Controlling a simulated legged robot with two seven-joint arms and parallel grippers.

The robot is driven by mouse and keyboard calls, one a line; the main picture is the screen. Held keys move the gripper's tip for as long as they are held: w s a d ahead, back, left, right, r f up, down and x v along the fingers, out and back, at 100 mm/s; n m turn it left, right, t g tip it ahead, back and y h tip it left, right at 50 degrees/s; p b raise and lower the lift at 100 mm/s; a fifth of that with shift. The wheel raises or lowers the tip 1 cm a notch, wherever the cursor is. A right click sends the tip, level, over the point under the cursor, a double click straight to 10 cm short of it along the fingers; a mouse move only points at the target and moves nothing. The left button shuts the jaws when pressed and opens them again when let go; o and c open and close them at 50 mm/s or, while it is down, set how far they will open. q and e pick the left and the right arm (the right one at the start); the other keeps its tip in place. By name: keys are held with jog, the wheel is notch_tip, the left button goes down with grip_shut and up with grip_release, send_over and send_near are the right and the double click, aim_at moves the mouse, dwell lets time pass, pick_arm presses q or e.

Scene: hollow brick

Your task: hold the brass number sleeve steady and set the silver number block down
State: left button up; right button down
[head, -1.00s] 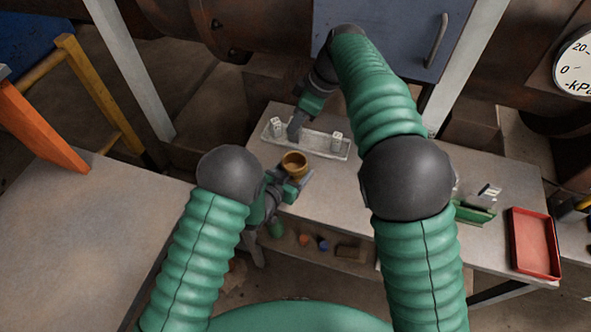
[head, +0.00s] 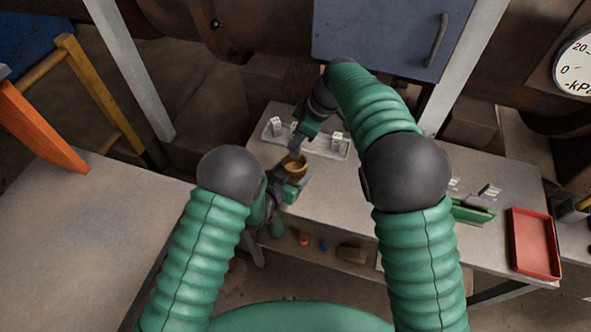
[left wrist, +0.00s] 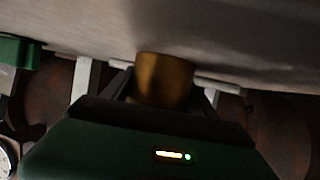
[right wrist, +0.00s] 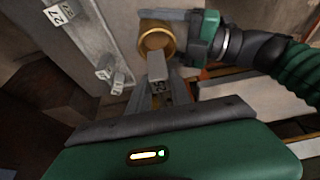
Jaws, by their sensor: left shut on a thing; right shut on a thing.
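The brass number sleeve (head: 300,172) is a short round cup with its open mouth up. My left gripper (head: 296,182) is shut on it just above the bench; the sleeve also shows between the fingers in the left wrist view (left wrist: 165,80). My right gripper (head: 295,150) is shut on the silver number block (right wrist: 157,66), a pale bar with a marked face. In the right wrist view the block's far end overlaps the near rim of the sleeve (right wrist: 155,38). I cannot tell whether the block is inside the mouth or only above it.
A pale tray (head: 312,146) behind the sleeve holds upright numbered blocks, one at the left (head: 277,125) and one at the right (head: 337,140). A green holder (head: 474,210) and a red tray (head: 535,244) are at the right. The bench between is clear.

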aim_at(297, 152)
jog(key=shift+f, duration=2.85)
jog(key=c, duration=1.1)
grip_release()
jog(key=v, duration=1.2)
